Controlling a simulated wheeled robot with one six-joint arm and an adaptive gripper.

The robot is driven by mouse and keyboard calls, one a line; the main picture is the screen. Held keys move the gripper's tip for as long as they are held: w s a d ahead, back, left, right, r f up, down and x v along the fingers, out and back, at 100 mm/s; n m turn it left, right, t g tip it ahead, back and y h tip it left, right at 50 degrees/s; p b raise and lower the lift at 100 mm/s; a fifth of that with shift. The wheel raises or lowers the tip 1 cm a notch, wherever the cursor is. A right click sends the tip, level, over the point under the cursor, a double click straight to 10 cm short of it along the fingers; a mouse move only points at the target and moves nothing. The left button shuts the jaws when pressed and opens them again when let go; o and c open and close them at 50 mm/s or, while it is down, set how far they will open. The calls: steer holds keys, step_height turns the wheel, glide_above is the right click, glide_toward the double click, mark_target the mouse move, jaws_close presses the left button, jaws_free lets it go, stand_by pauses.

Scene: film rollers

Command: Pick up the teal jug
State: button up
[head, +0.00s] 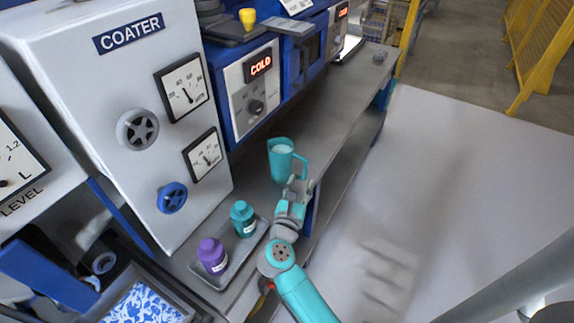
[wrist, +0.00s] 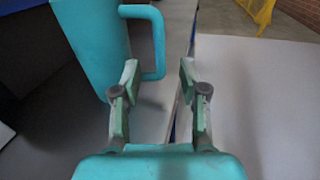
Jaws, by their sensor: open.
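The teal jug (head: 281,163) stands upright on the grey bench, with its handle on the right side. It also shows large at the upper left of the wrist view (wrist: 92,38). My gripper (head: 298,186) is just in front of the jug in the head view. In the wrist view my gripper (wrist: 158,75) is open, its two fingers apart. The jug's handle (wrist: 157,45) shows between the fingertips, nearer the left one. The jug's body is left of the fingers. I cannot tell whether a finger touches the handle.
A grey tray (head: 262,224) left of my arm holds a teal bottle (head: 243,218) and a purple bottle (head: 212,256). The coater cabinet (head: 125,60) stands at the left. The bench (head: 335,100) is clear behind the jug. Open floor (head: 450,180) lies to the right.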

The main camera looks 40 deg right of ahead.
mark_target(304, 172)
steer(key=shift+x, duration=2.85)
jaws_close()
steer(key=shift+r, duration=0.1)
